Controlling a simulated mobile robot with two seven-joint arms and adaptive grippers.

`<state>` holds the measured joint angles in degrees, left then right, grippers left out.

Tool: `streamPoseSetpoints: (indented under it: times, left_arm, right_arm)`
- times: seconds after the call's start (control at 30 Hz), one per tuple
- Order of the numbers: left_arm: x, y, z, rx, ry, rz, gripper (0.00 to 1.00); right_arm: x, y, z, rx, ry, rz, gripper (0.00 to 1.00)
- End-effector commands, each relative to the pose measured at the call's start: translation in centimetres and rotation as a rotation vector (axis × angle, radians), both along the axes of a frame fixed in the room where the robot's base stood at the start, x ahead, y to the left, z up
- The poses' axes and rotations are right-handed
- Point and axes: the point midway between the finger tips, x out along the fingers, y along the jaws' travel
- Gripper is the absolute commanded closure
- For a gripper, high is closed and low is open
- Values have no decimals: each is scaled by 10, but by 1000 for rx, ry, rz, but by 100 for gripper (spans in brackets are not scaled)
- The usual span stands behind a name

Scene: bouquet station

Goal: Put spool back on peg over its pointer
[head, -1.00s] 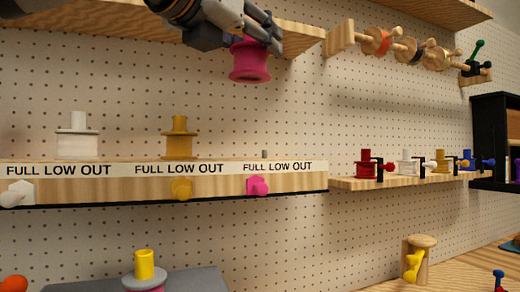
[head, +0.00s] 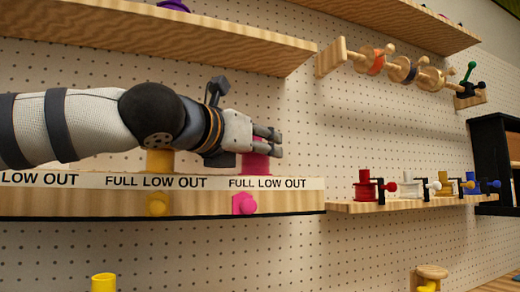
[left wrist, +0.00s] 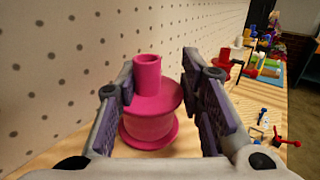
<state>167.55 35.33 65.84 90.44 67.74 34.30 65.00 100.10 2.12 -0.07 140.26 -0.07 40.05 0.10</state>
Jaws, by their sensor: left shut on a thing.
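The pink spool (head: 256,160) is upright at the right end of the labelled shelf, above the pink pointer (head: 244,203). My left gripper (head: 272,142) comes in from the left and is shut on this spool. In the left wrist view the spool (left wrist: 150,105) stands between my two fingers (left wrist: 165,105), with its narrow neck up and its wide flange near the wood. The peg is hidden, and I cannot tell whether the spool rests fully on the shelf. The pink pointer is on the shelf front, below the FULL LOW OUT label (head: 267,183). My right gripper is not in view.
An upper shelf (head: 200,40) overhangs. A lower shelf (head: 400,203) at the right holds red, white, yellow and blue spools.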

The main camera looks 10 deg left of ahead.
Motion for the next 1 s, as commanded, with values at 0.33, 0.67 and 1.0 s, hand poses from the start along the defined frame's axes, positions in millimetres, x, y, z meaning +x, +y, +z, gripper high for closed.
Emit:
streamPoseSetpoints:
  times: [0.33, 0.67, 1.0]
  left_arm:
    - [0, 0, -1, 0, -1, 1, 45]
    - [-15, 5, 3, -2, -3, -1, 45]
    - [-86, 29, 7, -1, -10, -1, 45]
  right_arm:
    - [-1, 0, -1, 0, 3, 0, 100]
    - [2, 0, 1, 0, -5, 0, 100]
    - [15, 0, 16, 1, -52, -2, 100]
